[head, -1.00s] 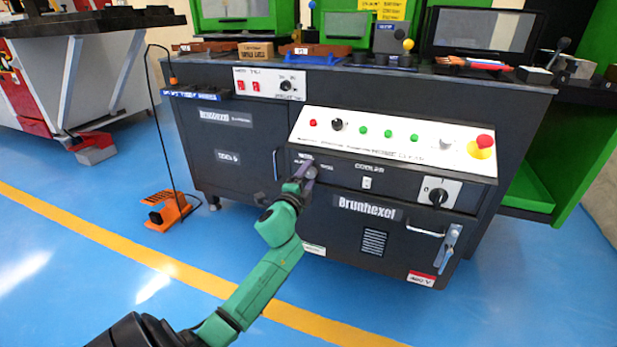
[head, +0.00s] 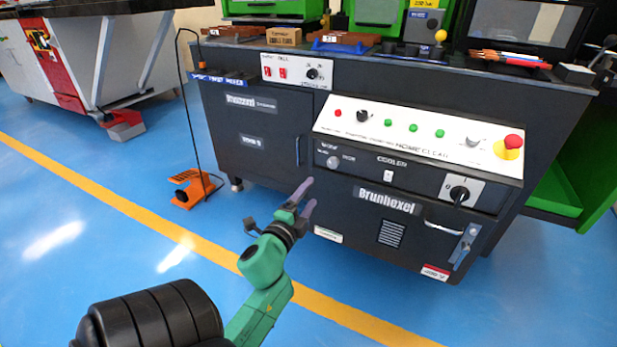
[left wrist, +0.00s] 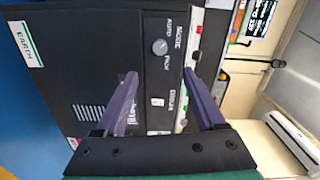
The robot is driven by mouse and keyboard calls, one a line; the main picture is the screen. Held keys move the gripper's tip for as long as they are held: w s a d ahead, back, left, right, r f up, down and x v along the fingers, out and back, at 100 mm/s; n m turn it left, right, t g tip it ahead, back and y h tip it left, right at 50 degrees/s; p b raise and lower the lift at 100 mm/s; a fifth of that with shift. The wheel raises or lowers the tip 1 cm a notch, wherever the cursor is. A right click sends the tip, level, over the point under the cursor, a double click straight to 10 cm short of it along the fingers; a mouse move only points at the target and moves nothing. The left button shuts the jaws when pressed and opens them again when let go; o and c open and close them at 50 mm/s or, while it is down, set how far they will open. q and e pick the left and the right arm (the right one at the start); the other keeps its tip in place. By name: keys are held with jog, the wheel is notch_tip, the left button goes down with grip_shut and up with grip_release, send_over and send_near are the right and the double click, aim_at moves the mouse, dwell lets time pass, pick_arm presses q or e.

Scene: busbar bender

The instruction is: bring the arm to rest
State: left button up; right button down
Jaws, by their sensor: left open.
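My left gripper (head: 304,198) is at the middle of the head view, on the green arm that comes in from below. Its two purple fingers are apart with nothing between them. It is in front of the dark machine cabinet (head: 335,237) and appears clear of it. In the left wrist view the open fingers (left wrist: 160,92) point at the cabinet front. The mode knob (left wrist: 159,46) shows beyond the fingers there, and it also shows in the head view (head: 333,162). My right gripper is in neither view.
The white control panel (head: 415,136) carries buttons and a red emergency stop on yellow (head: 509,147). An orange foot pedal (head: 196,188) with a cable stands on the floor at left. A grey and red bench (head: 60,65) is at the upper left. The blue floor (head: 90,240) at left is clear.

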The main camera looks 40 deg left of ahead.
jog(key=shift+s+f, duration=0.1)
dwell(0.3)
